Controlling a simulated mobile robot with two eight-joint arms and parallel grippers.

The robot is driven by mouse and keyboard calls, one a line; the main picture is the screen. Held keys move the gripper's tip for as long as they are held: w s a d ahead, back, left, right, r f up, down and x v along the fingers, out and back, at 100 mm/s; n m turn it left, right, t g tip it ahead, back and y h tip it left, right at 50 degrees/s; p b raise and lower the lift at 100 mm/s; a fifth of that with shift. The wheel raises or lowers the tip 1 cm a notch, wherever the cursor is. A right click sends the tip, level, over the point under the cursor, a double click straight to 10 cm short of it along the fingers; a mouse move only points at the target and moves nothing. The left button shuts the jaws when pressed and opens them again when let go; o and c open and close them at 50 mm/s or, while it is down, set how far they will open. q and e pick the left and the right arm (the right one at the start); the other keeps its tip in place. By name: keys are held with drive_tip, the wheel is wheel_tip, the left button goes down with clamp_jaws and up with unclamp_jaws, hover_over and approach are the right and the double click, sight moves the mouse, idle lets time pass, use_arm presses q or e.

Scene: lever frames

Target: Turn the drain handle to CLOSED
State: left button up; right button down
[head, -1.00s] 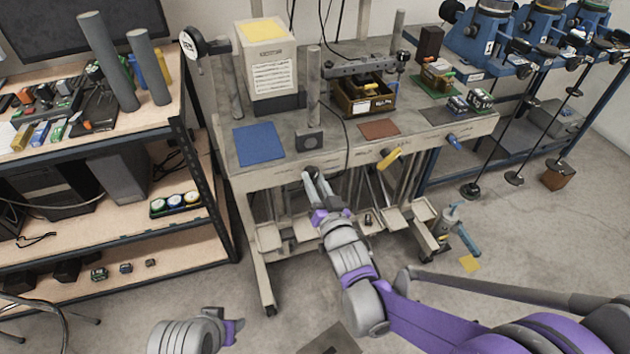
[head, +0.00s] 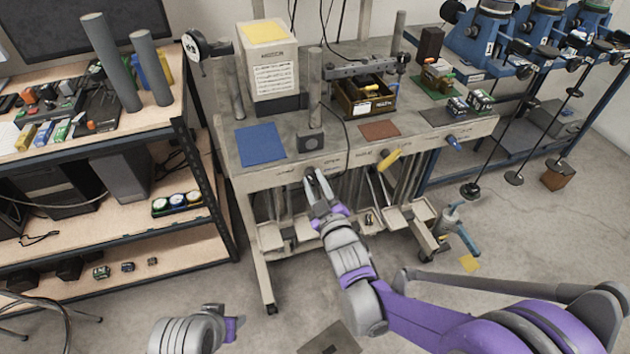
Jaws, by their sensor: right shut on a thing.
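A row of lever handles sits on the front edge of the grey bench (head: 352,160): a dark one at the left, a yellow one (head: 389,159) in the middle and a blue one (head: 453,142) at the right. Their labels are too small to read, so I cannot tell which is marked drain or CLOSED. My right gripper (head: 316,178) is at the left, dark handle (head: 310,171), shut on it; the fingers hide much of it. My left gripper (head: 232,329) is low in the view, away from the bench, its fingers barely showing.
A blue mat (head: 260,144), a white box (head: 270,75) and a brown mat (head: 380,130) are on the bench top. A wooden shelf (head: 150,262) stands at the left.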

drive_tip(key=shift+n, duration=1.2)
drive_tip(key=c, duration=0.8)
unclamp_jaws()
drive_tip(key=shift+s, duration=0.1)
drive_tip(key=v, duration=1)
drive_tip(key=shift+s, duration=0.35)
drive_tip(key=shift+d, duration=0.1)
